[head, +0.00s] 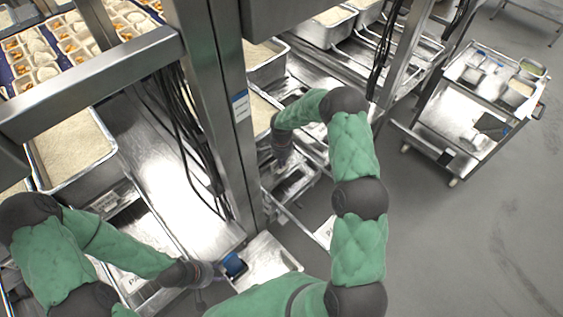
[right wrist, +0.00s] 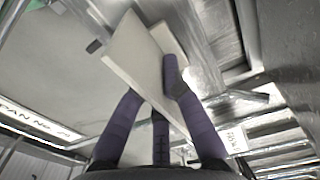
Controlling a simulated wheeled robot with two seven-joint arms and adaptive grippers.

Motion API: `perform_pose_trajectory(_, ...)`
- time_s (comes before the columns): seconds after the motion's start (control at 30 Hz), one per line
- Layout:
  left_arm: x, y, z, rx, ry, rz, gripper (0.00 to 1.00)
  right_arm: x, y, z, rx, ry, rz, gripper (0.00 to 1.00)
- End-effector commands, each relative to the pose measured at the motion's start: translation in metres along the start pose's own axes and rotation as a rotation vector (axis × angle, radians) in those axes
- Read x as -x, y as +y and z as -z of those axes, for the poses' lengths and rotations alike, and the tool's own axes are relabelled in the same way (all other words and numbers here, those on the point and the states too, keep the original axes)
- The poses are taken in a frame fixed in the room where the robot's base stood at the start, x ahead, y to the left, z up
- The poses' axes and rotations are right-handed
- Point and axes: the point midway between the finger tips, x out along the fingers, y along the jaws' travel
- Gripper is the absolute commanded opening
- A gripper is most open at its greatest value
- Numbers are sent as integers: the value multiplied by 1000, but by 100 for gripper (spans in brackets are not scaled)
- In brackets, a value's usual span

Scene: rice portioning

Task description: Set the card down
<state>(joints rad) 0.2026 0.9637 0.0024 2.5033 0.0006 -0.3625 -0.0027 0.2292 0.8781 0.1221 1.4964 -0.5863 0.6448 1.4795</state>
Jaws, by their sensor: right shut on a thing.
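The card (right wrist: 135,50) is a pale, flat piece in the right wrist view. It stands tilted between the purple fingers of my right gripper (right wrist: 152,82), which is shut on it. In the head view my right gripper (head: 281,158) is beyond the steel post, low among the metal trays, and the card cannot be made out there. My left gripper (head: 206,274) is at the bottom, beside a small blue object (head: 234,265) at a pale tray (head: 265,262). Its fingers are too small and hidden to tell whether they hold anything.
A steel post (head: 213,100) with dangling cables stands between my arms. A pan of rice (head: 112,147) is at the left. A sign (right wrist: 38,122) reading "PAN No." and a number shows in the right wrist view. A steel cart (head: 455,105) stands right, with open floor around it.

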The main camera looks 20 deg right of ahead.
Motion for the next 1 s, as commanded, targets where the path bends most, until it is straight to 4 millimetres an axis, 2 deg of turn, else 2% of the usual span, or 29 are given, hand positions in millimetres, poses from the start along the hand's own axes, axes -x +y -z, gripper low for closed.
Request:
perform_pose_trajectory(0.1, -4, -2, 0, 0, 0, 0, 40, -4, 0, 0, 0, 0, 0, 0)
perform_pose_trajectory(0.13, -3, -1, 0, 0, 0, 0, 40, -3, 0, 0, 0, 0, 0, 18)
perform_pose_trajectory(0.2, -3, -1, 0, 0, 0, 0, 40, -2, 0, 0, 0, 0, 0, 33)
perform_pose_trajectory(0.67, 2, 1, 0, 0, 0, 0, 40, 4, 0, 0, 0, 0, 1, 33)
perform_pose_trajectory(1.0, 8, 3, 0, 0, 0, 0, 40, 69, -1, 1, 1, 2, 4, 33)
